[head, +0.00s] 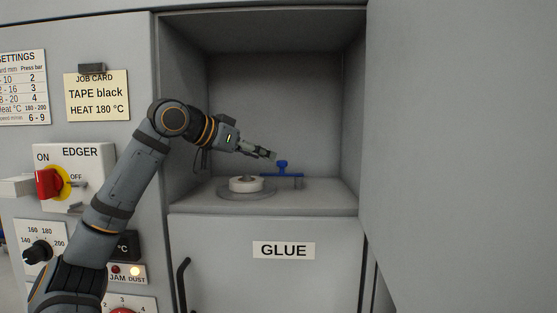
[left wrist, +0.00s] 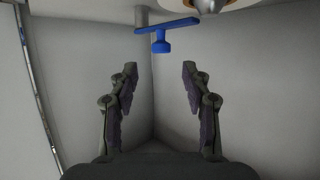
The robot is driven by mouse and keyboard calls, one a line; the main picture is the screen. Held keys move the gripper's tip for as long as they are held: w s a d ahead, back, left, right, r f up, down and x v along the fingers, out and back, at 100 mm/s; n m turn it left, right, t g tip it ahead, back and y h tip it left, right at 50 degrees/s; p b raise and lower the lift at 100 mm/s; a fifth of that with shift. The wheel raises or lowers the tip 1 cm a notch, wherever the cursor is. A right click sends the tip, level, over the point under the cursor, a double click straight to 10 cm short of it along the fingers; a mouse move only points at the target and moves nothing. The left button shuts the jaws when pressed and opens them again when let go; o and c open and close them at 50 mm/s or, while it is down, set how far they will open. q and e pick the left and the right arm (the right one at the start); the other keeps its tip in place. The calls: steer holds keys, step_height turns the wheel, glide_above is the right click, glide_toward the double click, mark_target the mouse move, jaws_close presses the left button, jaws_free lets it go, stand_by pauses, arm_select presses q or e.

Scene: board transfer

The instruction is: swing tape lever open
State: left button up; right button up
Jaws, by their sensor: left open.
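The blue tape lever (head: 288,175) lies level inside the open recess, with an upright knob (head: 282,165) on it. Its bar reaches to the right of a white tape roll (head: 246,184), which rests on a round grey plate. My left gripper (head: 273,154) is inside the recess, just above and left of the knob. In the left wrist view, the open fingers (left wrist: 158,70) are apart with nothing between them. The blue lever (left wrist: 180,24) and its knob (left wrist: 161,46) show beyond the fingertips, not touching them. My right gripper is in neither view.
The recess walls (head: 273,95) enclose my left gripper on the sides and back. A GLUE door (head: 283,250) is below it. A large grey panel (head: 460,150) stands on the right. The EDGER switch (head: 72,180) and a job card (head: 97,95) are on the left.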

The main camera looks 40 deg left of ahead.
mark_target(279, 162)
arm_select(q)
steer(key=p+x, duration=0.2)
steer(key=x, duration=0.4)
steer(key=shift+w+f, duration=0.15)
steer(key=shift+w, duration=0.2)
steer(key=shift+a, duration=0.1)
jaws_close()
